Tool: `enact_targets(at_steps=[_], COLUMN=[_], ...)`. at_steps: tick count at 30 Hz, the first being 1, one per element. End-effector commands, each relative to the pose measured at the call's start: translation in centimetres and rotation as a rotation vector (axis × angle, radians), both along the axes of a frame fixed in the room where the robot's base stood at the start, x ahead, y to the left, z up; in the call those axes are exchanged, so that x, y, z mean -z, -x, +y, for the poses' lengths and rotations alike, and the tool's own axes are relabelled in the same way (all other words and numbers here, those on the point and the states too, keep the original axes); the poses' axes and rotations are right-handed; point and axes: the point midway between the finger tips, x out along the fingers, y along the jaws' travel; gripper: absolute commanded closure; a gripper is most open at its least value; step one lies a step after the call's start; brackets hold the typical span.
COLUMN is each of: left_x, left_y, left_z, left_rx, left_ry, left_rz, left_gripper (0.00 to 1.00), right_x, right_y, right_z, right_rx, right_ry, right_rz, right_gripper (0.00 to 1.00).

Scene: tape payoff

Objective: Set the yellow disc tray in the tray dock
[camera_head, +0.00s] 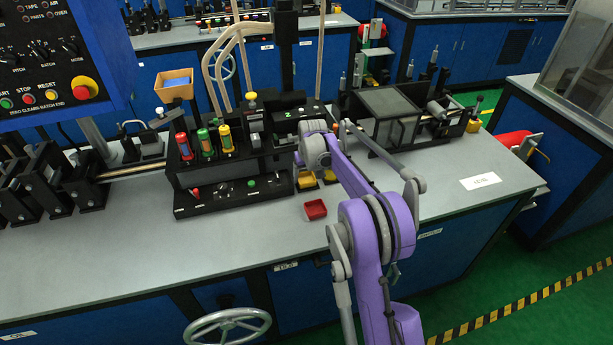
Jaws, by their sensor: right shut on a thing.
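My right arm, purple and grey, reaches from the lower right over the bench, and its gripper (317,172) points down beside the black fixture. The right gripper is shut on the yellow disc tray (305,182), whose yellow shows below the wrist at the right end of the fixture. My wrist hides much of the tray and the fingers. I cannot tell whether the tray touches the surface below it. The tray dock cannot be made out with certainty. My left gripper is not in view.
A small red tray (315,210) sits on the grey bench (250,250) just in front. A black machine with a grey lid (388,103) stands behind right. The bench front is mostly clear.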

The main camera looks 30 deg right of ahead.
Motion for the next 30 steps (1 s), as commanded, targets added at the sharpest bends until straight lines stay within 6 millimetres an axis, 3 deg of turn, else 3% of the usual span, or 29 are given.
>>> enact_targets(at_steps=[17, 18, 19, 25, 30], left_x=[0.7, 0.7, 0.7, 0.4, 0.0], left_y=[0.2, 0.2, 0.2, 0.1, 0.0], left_z=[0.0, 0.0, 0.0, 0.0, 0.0], left_rx=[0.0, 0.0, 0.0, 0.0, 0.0], left_ry=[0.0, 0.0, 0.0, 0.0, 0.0], left_rz=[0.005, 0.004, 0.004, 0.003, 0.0], left_gripper=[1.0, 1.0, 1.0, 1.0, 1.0], right_x=[1.3, 1.3, 1.3, 1.0, -1.3], right_y=[0.1, 0.1, 0.1, 0.1, 0.6], right_z=[0.0, 0.0, 0.1, 0.1, 0.2], right_rx=[0.0, 0.0, 0.0, -0.001, -0.001], right_ry=[-0.001, -0.001, -0.001, -0.002, -0.002], right_rz=[0.003, 0.003, 0.004, 0.006, 0.006], right_gripper=[0.88, 0.19, 0.14, 0.14, 0.14])
